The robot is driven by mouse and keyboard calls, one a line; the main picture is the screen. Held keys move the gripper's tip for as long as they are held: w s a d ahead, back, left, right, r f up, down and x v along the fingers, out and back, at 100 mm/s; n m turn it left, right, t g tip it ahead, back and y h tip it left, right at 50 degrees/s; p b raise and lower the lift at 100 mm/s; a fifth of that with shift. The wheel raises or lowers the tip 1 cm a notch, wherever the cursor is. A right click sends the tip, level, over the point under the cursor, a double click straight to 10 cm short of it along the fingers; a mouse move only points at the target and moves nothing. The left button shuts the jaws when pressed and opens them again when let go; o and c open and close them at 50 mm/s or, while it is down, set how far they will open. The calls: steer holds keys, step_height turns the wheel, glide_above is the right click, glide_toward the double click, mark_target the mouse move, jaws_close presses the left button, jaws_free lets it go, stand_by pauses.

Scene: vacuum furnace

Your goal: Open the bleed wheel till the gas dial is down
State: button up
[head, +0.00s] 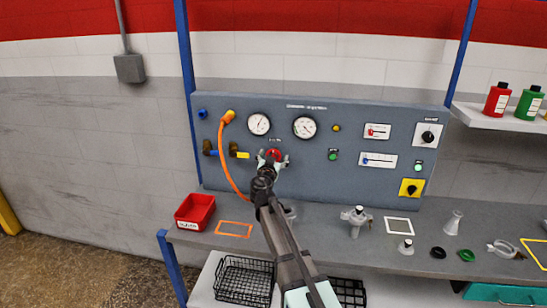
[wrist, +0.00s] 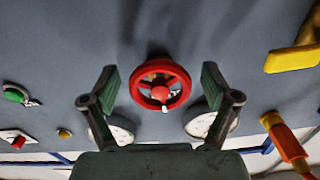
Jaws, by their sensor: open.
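The red bleed wheel (head: 273,154) is on the grey-blue panel below two round white dials. In the wrist view the red wheel (wrist: 160,104) faces me, with a small white mark on its rim. My gripper (head: 271,163) is in front of the wheel. In the wrist view its open fingers (wrist: 160,88) stand on either side of the wheel, with gaps to it. The left dial (head: 259,124) and the right dial (head: 304,127) have dark needles. Their labels are too small to read, so I cannot tell which is the gas dial.
An orange hose (head: 223,155) hangs left of the wheel, near a yellow-handled valve (head: 240,154). A green button (head: 333,155) is to the right.

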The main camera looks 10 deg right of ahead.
steer(key=c, duration=1.2)
